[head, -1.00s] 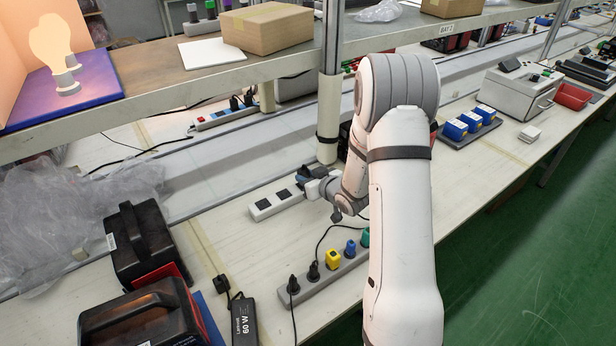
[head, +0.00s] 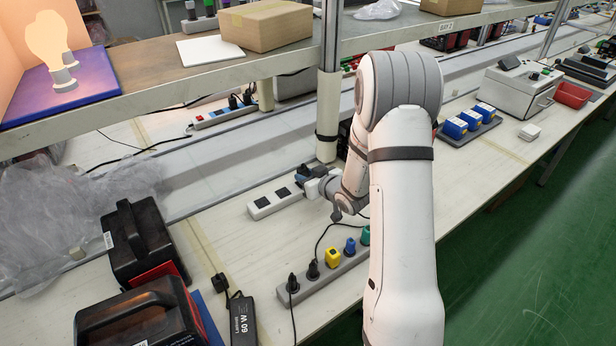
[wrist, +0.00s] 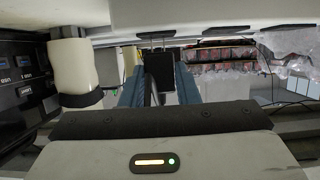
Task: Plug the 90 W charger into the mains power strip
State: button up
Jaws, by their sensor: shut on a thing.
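My gripper (head: 308,174) is at the right end of a white strip with black square sockets (head: 262,209), beside the shelf post. In the wrist view its two blue-grey fingers (wrist: 158,84) are shut on a black plug-like block (wrist: 158,66). I cannot tell whether the block touches a socket, as the gripper and arm hide that end. No 90 W label shows. A black charger marked 60 W (head: 243,318) lies at the front with its cord.
A grey strip (head: 322,286) holding several plugs lies in front of my gripper. The shelf post (head: 328,115) stands close behind it. Another strip with coloured switches (head: 207,122) is at the back. Black-and-red battery packs (head: 142,245) stand at left; the shelf (head: 150,88) overhangs the bench.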

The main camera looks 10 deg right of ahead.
jog(key=shift+f, duration=0.2)
dwell(0.5)
jog(key=shift+f+b, duration=0.35)
jog(key=shift+b, duration=0.2)
jog(key=shift+f+b, duration=0.3)
jog(key=shift+b, duration=0.05)
dwell(0.3)
jog(key=o, duration=1.2)
jog(key=shift+c, duration=0.2)
jog(key=shift+s+r, duration=0.1)
jog(key=v, duration=0.7)
jog(key=shift+s+d+r, duration=0.1)
